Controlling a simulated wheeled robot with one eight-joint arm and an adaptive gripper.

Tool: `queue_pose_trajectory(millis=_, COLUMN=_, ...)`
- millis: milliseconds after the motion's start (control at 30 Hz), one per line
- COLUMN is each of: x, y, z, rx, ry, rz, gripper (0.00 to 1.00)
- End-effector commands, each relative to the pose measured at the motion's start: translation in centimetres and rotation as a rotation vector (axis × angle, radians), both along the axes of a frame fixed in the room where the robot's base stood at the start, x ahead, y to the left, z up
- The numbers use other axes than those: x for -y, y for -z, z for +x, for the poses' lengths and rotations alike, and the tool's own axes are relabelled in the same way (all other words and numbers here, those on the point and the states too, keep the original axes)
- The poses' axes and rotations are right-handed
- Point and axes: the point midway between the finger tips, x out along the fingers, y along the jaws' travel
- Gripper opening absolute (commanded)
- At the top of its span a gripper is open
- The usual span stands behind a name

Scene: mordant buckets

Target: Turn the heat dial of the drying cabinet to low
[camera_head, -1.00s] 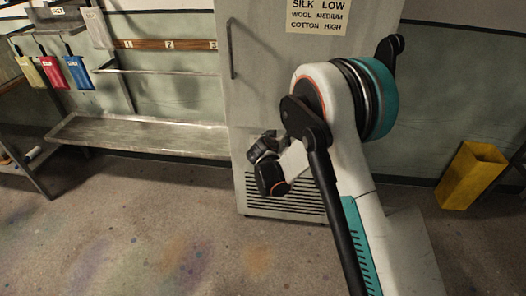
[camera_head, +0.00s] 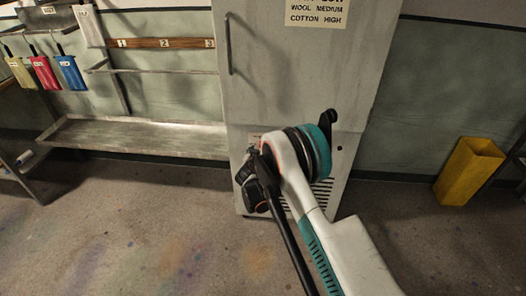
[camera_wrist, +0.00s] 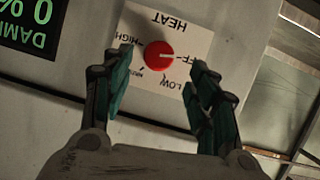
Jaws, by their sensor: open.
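The drying cabinet (camera_head: 285,80) is the tall grey unit in the middle of the head view. Its red heat dial (camera_wrist: 158,55) shows in the wrist view on a white plate (camera_wrist: 190,40), upside down in the picture. The dial's white mark points right, towards OFF; LOW is below right, HIGH to the left. My gripper (camera_wrist: 160,72) is open, with one dark green finger on each side of the dial. I cannot tell any contact. In the head view my gripper (camera_head: 248,180) is at the cabinet's lower left front, and my arm hides the dial.
A green display (camera_wrist: 30,22) sits beside the dial plate. A notice (camera_head: 316,12) is on the cabinet's upper front. A metal bench (camera_head: 140,137) stands left of the cabinet. A yellow bin (camera_head: 468,172) stands to the right. The floor in front at the left is clear.

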Motion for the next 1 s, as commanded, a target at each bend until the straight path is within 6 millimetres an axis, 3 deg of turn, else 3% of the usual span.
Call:
queue_pose_trajectory(millis=100, x=0.3, y=1.2, z=2.2, rx=0.0, ry=0.001, rz=0.001, gripper=0.54)
queue_pose_trajectory(millis=333, x=0.6, y=2.3, z=5.1, rx=0.0, ry=0.001, rz=0.0, gripper=0.54)
queue_pose_trajectory(millis=767, x=0.7, y=2.5, z=6.1, rx=0.0, ry=0.0, rz=0.0, gripper=0.54)
queue_pose_trajectory(millis=800, x=0.7, y=2.5, z=6.1, rx=0.0, ry=0.0, rz=0.0, gripper=0.51)
queue_pose_trajectory(millis=1000, x=0.7, y=2.5, z=6.1, rx=0.0, ry=0.0, rz=0.0, gripper=0.1)
